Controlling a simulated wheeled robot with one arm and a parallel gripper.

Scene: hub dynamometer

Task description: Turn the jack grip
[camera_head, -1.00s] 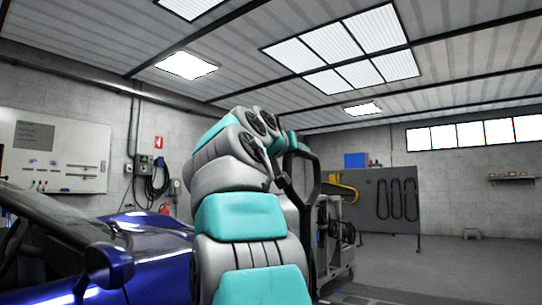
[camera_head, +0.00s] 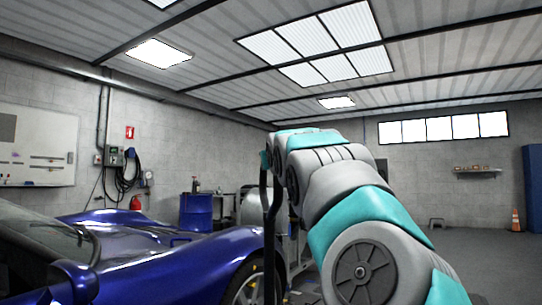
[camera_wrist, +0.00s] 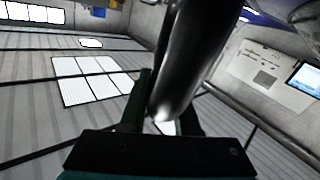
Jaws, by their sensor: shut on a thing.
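The jack grip is a black bar (camera_wrist: 192,55). In the wrist view it runs down from the top edge to between the two fingers of my gripper (camera_wrist: 163,112). In the head view the jack grip is a tall dark handle (camera_head: 271,215) left of my arm, rising close to the blue car (camera_head: 190,262). My gripper is at the handle's top, mostly hidden there by the wrist.
The blue car fills the lower left of the head view. A blue drum (camera_head: 196,212) stands behind it near the wall. My arm covers much of the lower right. Grey floor lies open at the right, with an orange cone (camera_head: 515,220) by a blue cabinet (camera_head: 532,190).

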